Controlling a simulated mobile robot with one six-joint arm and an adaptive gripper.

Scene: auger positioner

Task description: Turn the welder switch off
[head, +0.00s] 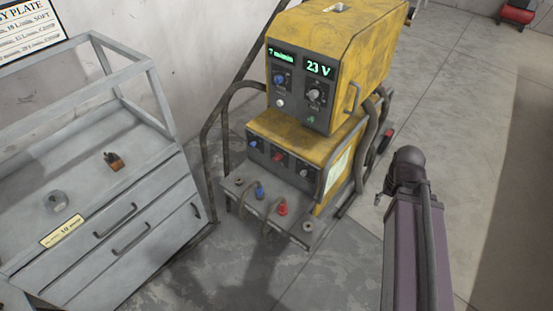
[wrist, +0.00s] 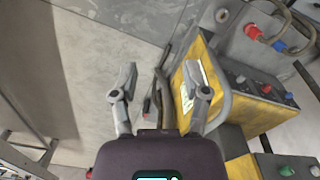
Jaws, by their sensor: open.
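The yellow welder (head: 337,62) stands on a lower yellow unit (head: 300,130) in the head view. Its upper panel has lit displays, one reading 23 V, a blue knob (head: 280,80), a grey knob (head: 315,95), a white knob (head: 280,102) and a green knob (head: 311,119). The lower panel has a red knob (head: 278,157) between two others. I cannot tell which is the switch. In the wrist view the red knob (wrist: 267,88) and green knob (wrist: 287,170) lie right of my gripper (wrist: 162,80). My gripper is open and empty, above the welder's side, apart from the knobs.
Cables with blue and red plugs (head: 282,209) hang at the lower unit's front shelf (head: 270,218). A grey drawer cabinet (head: 130,215) stands at the left. Dark hoses run beside the welder.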

